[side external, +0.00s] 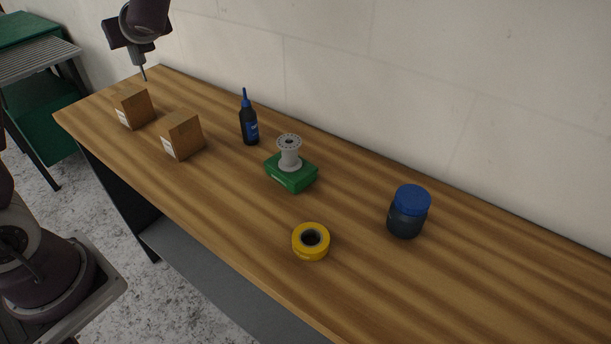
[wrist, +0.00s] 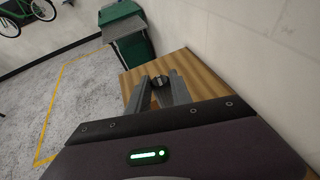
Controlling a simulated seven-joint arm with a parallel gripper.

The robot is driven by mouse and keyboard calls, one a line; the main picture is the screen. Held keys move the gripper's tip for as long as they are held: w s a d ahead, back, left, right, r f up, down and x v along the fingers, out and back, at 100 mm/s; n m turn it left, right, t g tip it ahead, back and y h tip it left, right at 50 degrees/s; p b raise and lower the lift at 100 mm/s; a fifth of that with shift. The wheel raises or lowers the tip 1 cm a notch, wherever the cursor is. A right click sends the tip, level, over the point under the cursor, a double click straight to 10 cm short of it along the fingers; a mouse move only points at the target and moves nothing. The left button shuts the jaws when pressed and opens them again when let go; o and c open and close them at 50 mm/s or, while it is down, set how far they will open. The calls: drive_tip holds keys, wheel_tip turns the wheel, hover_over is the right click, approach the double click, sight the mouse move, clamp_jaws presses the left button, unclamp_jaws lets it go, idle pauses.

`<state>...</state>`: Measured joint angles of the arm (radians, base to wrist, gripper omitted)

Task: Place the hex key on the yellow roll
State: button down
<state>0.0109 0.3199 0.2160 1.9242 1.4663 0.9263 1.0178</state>
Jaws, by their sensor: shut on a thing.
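The yellow roll (side external: 299,243), a tape ring with a dark hole, lies flat on the wooden bench near its front edge in the side external view. My gripper (side external: 140,65) is high at the upper left, above the far left end of the bench and well away from the roll. It is shut on a thin dark rod pointing down, which looks like the hex key (side external: 144,74). In the wrist view, my fingertips (wrist: 157,88) close around a small dark piece (wrist: 157,81); its full shape is hidden. The yellow roll is out of the wrist view.
Two cardboard boxes (side external: 135,108) (side external: 182,136) stand at the bench's left. A dark bottle with a blue nozzle (side external: 249,125), a grey spool (side external: 289,154) on a green box (side external: 292,178), and a blue-lidded jar (side external: 408,213) stand further right. Bench space around the roll is clear.

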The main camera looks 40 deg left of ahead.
drive_tip(key=shift+r, duration=0.9)
drive_tip(key=s+d+f+n+g+h, duration=0.1)
drive_tip(key=s+d+f+n+g, duration=0.7)
drive_tip(key=d+f+n+g, duration=0.25)
drive_tip(key=s+d+f+n+g+h, duration=0.1)
drive_tip(key=d+f+n+g+h, duration=0.15)
drive_tip(key=d+n+h, duration=0.35)
drive_tip(key=s+d+f+n+g+h, duration=0.1)
drive_tip(key=s+d+n+g+h, duration=0.2)
drive_tip(key=d, duration=0.5)
drive_tip(key=w+d+r+n+t+h, duration=0.2)
drive_tip(key=d+r+n+h, duration=0.2)
drive_tip(key=d+n+h, duration=0.75)
drive_tip(key=w+d+r+n+t+h, duration=0.55)
drive_tip(key=w+d+r+t, duration=0.2)
drive_tip(key=d+r, duration=0.3)
wheel_tip(320, 180, down, 16)
drive_tip(key=shift+s+d+y, duration=0.3)
drive_tip(key=shift+s+d, duration=0.05)
drive_tip(key=shift+s, duration=0.05)
drive_tip(key=c, duration=1.1)
unclamp_jaws()
drive_tip(key=shift+n, duration=0.25)
drive_tip(key=shift+c, duration=0.2)
